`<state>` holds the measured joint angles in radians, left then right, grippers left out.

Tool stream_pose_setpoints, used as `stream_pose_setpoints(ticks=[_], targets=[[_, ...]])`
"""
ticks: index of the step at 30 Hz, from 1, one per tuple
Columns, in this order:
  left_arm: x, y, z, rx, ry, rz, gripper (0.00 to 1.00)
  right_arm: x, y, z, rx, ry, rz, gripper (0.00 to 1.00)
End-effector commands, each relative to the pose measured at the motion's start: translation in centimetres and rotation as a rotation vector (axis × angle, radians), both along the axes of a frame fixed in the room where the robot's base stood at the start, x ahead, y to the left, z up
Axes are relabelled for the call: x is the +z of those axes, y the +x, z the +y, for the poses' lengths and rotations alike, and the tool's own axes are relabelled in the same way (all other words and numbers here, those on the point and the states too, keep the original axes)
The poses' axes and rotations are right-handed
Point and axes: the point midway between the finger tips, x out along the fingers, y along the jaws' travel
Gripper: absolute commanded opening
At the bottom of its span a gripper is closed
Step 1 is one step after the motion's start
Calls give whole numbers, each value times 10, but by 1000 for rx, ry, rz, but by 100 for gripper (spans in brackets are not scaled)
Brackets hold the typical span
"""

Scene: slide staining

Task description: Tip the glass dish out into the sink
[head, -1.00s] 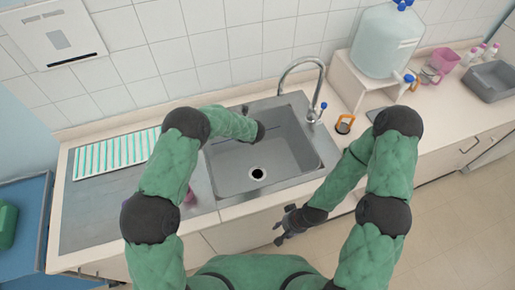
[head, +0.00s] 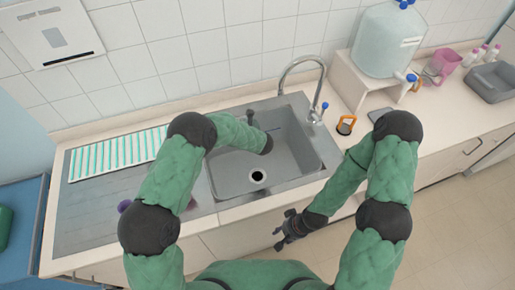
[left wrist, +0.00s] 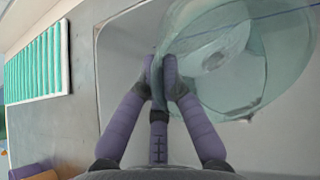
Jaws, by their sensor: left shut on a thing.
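The glass dish (left wrist: 265,85) is clear and faintly green. It fills the upper right of the left wrist view, over the grey sink basin. My left gripper (left wrist: 160,80) is shut on the near edge of its wall with purple fingers. I cannot tell whether the dish holds liquid. The sink (head: 228,180) has a dark round drain (head: 258,176). My right gripper (head: 284,231) is open and empty, in front of the counter below the sink.
The curved tap (head: 308,62) stands at the sink's back right. A green-striped rack or mat (head: 117,153) lies on the left drainboard. A water container (head: 385,42) on a stand, an orange-rimmed item (head: 346,125) and a grey tray (head: 492,82) are to the right.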

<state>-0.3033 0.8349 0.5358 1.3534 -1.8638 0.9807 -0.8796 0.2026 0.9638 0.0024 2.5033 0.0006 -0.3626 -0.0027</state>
Motion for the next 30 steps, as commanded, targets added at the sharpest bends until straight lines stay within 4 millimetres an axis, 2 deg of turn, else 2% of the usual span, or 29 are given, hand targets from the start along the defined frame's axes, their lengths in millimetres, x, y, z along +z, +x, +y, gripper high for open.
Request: stream_pose_setpoints(ticks=[30], targets=[[6,-3,-2,-1,60,-74,0,-8,0,0,0,0,0,40]])
